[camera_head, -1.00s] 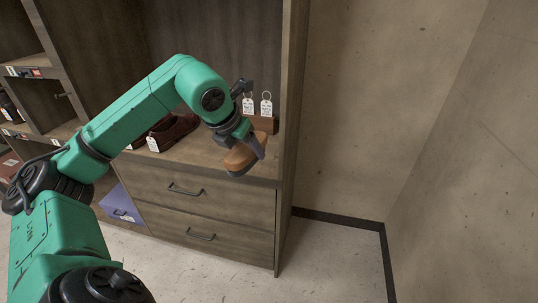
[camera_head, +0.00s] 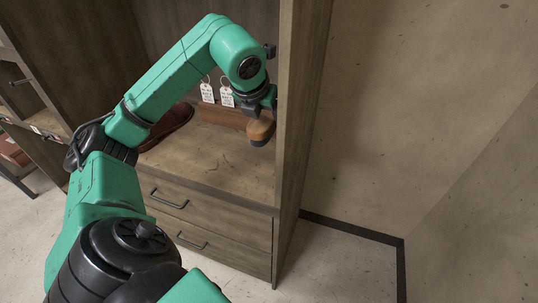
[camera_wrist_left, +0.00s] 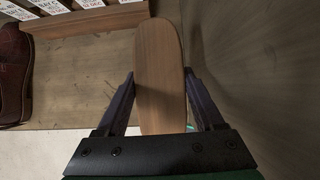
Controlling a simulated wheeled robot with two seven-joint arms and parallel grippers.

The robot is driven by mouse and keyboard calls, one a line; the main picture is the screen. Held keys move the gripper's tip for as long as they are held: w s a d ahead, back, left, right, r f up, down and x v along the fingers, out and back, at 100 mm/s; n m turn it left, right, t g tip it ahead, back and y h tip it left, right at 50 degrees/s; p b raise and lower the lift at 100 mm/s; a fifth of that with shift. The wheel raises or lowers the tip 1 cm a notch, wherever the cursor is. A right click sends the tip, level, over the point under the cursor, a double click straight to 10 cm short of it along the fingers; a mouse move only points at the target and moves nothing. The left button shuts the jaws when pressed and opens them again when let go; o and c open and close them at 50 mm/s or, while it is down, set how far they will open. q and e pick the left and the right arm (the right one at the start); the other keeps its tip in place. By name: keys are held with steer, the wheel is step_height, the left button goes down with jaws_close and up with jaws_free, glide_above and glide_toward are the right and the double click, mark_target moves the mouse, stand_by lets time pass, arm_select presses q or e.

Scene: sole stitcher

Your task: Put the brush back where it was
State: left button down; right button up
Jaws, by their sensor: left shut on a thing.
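The brush (camera_head: 261,131) has a tan wooden back with darker bristles beneath. It is in my left gripper (camera_head: 266,106), over the right end of the wooden shelf (camera_head: 205,160), close to the cabinet's right side wall. In the left wrist view the brush (camera_wrist_left: 160,62) is a long rounded wooden piece, and the left gripper (camera_wrist_left: 162,97) has one finger on each side of it. I cannot tell whether the bristles touch the shelf. My right gripper is not in view.
A brown shoe (camera_head: 168,127) stands on the shelf to the left. A wooden rack with white tags (camera_head: 226,97) is at the back, beside the brush. The right side wall (camera_head: 302,110) is close to my gripper. The front middle of the shelf is clear.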

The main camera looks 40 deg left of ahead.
arm_select(q)
step_height(320, 180, down, 15)
steer(key=b, duration=0.4)
steer(key=shift+s+f, duration=0.1)
steer(key=shift+f, duration=0.15)
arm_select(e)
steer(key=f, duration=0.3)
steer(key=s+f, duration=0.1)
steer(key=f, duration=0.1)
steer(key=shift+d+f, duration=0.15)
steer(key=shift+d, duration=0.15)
arm_select(q)
steer(key=shift+f, duration=0.1)
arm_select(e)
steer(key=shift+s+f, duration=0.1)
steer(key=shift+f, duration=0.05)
arm_select(q)
jaws_free()
steer(key=b+v, duration=0.1)
steer(key=v, duration=1.1)
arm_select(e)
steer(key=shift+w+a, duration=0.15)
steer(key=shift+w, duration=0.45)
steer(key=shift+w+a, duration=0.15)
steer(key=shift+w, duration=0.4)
